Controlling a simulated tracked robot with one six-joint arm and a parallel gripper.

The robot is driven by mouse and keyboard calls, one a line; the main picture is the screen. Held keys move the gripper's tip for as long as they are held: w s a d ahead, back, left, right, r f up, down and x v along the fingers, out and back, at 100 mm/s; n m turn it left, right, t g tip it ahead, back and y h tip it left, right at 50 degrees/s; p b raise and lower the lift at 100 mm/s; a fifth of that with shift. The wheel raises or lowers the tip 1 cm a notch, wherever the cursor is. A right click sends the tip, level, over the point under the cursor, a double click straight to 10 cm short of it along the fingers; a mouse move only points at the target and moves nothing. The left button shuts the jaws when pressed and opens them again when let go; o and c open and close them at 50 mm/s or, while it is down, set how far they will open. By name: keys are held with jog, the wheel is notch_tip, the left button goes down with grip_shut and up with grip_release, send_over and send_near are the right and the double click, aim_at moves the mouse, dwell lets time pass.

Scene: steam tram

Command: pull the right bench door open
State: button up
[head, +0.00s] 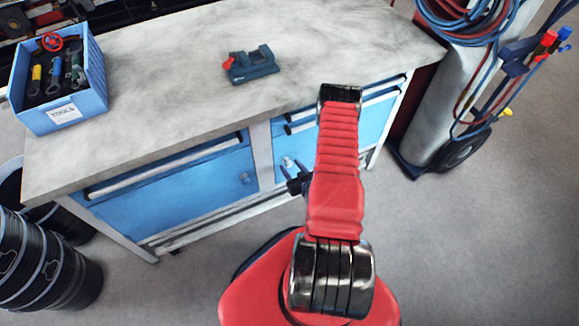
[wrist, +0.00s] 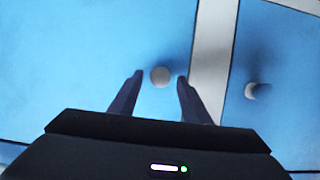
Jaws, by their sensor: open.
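The bench's right door (head: 298,145) is a blue panel under a drawer, shut, partly hidden behind my red arm. Its small pale knob (head: 288,162) sits near the post between the doors. My gripper (head: 294,174) is open at this knob. In the wrist view the knob (wrist: 160,77) shows between the two dark fingertips, with a gap on each side. I cannot tell how far the fingertips reach along it. The wrist picture seems turned over, with the pale post (wrist: 208,60) and the other door's knob (wrist: 252,90) on its right.
The blue left door (head: 170,197) is shut. A vise (head: 250,65) and a blue tool box (head: 62,85) stand on the grey benchtop (head: 160,75). A gas-cylinder cart (head: 455,100) stands at right, black buckets (head: 45,265) at left. Floor at lower right is clear.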

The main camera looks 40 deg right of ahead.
jog(key=shift+w+d+f, duration=0.1)
jog(key=shift+w+f, duration=0.1)
jog(key=shift+w, duration=0.35)
jog(key=shift+c, duration=0.6)
grip_shut()
